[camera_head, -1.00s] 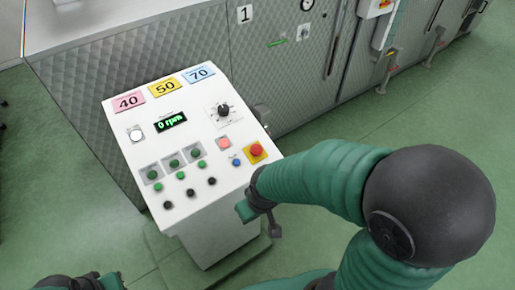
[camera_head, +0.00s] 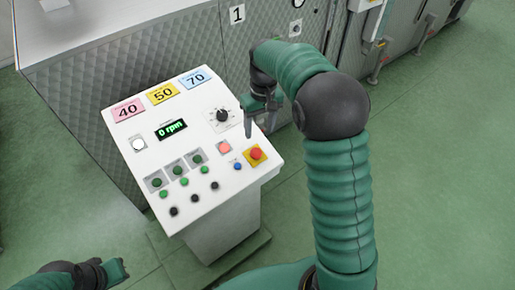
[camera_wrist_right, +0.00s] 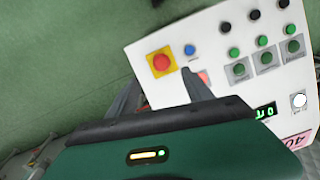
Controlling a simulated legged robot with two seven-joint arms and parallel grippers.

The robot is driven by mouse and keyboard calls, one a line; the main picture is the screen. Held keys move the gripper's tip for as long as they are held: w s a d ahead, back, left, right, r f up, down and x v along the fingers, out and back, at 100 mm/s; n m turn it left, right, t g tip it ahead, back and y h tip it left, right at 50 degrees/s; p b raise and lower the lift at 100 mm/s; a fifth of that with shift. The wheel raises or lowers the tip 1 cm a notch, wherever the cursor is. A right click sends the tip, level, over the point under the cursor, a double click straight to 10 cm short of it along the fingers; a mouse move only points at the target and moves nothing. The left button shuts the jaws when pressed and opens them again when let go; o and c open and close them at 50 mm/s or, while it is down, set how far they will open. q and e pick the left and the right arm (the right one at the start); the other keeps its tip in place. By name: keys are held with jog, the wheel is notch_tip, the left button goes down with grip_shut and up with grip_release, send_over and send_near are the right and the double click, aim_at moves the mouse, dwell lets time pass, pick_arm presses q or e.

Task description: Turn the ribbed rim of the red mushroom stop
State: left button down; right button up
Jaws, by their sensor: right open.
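The red mushroom stop (camera_head: 256,154) sits on a yellow square plate at the right lower edge of the sloped white console. It also shows in the right wrist view (camera_wrist_right: 160,62), beyond and a little left of the fingers. Its rim ribs are too small to make out. My right gripper (camera_head: 260,134) is open and empty, its fingers pointing down above the console's right edge, apart from the stop. In the right wrist view the two fingers (camera_wrist_right: 162,88) stand spread. My left gripper (camera_head: 118,270) is at the lower left, away from the console; its jaw state is unclear.
The console (camera_head: 205,140) carries a dial (camera_head: 222,116), a display reading 0 rpm (camera_head: 170,129), a blue button (camera_head: 238,166), a lit red button (camera_head: 225,147) and several green and black buttons. A quilted metal machine (camera_head: 100,85) stands behind. Green floor is free at right.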

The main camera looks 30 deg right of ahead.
aim_at(256, 151)
jog(key=f, duration=0.3)
jog(key=f+p, duration=0.1)
jog(key=f, duration=0.3)
jog(key=a+f+p, duration=0.1)
jog(key=f, duration=0.3)
jog(key=shift+w+f, duration=0.25)
jog(key=shift+w, duration=0.15)
jog(key=shift+d+f, duration=0.1)
jog(key=shift+f, duration=0.2)
jog(key=shift+c, duration=1.3)
grip_shut()
